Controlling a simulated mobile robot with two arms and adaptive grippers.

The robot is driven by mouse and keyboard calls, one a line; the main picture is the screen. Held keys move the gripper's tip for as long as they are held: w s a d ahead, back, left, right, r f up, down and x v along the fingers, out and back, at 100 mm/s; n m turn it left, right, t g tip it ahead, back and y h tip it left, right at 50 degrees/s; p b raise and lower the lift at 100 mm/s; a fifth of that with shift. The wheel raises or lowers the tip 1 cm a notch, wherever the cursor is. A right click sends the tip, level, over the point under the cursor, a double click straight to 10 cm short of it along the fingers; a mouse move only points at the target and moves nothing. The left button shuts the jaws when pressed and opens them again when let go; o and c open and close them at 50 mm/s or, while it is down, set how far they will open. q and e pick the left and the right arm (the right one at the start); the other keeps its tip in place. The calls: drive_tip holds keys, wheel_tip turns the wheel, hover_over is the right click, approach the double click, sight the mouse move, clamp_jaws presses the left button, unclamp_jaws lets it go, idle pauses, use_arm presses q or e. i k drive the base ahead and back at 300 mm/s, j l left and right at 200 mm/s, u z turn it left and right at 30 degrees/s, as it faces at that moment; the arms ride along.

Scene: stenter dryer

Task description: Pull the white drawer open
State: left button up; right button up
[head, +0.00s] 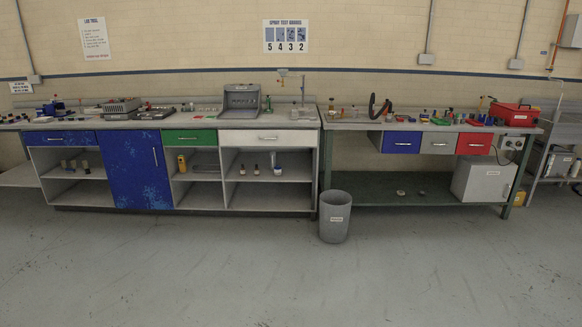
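The white drawer (268,138) is in the left workbench, at the right end of its drawer row, just under the worktop. It has a small metal handle at its middle and looks shut, its front level with the cabinet face. It is across the room, beyond a stretch of floor. Neither of my grippers shows in the head view.
Beside the white drawer are a green drawer (190,137) and a blue door (137,170). A grey bin (335,216) stands right of the cabinet, before the green-framed bench (420,187) with blue, grey and red drawers. The floor (230,265) in front is clear.

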sight(227, 137)
drive_tip(key=i, duration=1.3)
drive_tip(key=i+l+u, duration=0.1)
drive_tip(key=i, duration=1.2)
